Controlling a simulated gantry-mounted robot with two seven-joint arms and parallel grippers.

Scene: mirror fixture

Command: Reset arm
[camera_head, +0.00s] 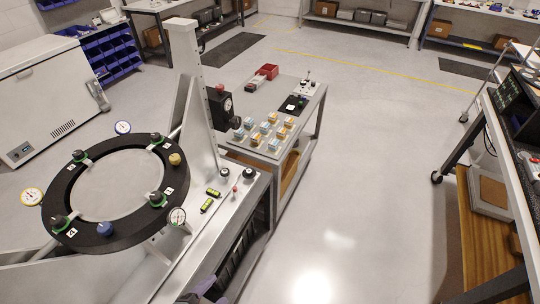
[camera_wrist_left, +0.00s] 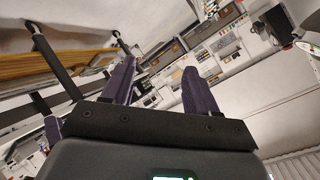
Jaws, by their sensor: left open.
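My left gripper (camera_wrist_left: 157,72) is open in the left wrist view, its two dark purple fingers apart with nothing between them. In the head view only a small part of the left gripper (camera_head: 206,290) shows at the bottom edge, in front of the fixture bench, apart from the ring. My right gripper is not in view.
Two yellow-green levels (camera_head: 209,201) lie on the bench top (camera_head: 228,217). A workbench stands at the right. The floor (camera_head: 350,170) between is clear.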

